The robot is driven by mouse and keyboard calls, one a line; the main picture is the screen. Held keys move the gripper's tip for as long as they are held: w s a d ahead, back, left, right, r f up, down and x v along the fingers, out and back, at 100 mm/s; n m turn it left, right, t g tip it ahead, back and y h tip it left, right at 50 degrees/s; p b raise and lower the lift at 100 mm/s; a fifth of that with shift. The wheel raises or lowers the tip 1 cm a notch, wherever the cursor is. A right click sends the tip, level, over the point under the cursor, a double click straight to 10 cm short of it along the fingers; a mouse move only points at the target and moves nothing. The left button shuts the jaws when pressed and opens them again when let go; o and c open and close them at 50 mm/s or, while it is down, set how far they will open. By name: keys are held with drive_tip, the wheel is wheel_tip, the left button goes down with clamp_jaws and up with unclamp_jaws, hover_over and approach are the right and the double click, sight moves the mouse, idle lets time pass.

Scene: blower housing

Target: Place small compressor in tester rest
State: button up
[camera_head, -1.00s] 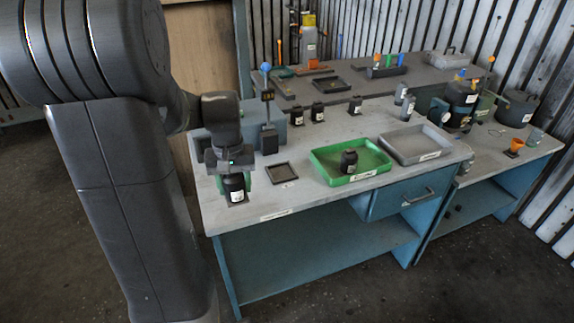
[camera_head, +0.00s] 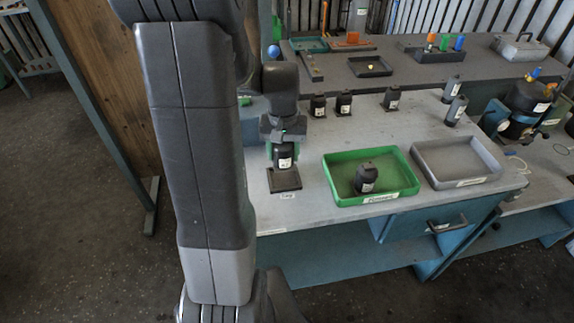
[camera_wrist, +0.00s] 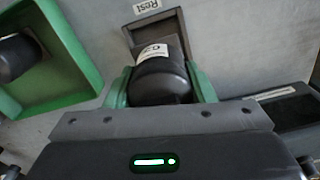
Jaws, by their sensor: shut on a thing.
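My gripper (camera_head: 283,145) is shut on a small black compressor (camera_head: 284,158) with a white label. The compressor hangs upright over the rear part of the dark square rest (camera_head: 285,184). In the wrist view, green fingers (camera_wrist: 160,90) grip both sides of the compressor (camera_wrist: 160,82). The rest (camera_wrist: 155,28), marked by a "Rest" label, shows behind it. The compressor covers part of the rest, and I cannot tell whether its base touches it.
A green tray (camera_head: 397,188) holding another black compressor (camera_head: 366,178) stands to the right, beside a grey tray (camera_head: 490,158). Several small dark units, such as this one (camera_head: 343,102), stand farther back. A dark labelled base (camera_wrist: 290,108) lies right in the wrist view.

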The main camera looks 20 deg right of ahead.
sight(284, 166)
drive_tip(key=shift+f, duration=2.85)
drive_tip(key=shift+f, duration=0.2)
drive_tip(key=o, duration=1.4)
wheel_tip(284, 166, up, 12)
drive_tip(key=shift+r, duration=0.2)
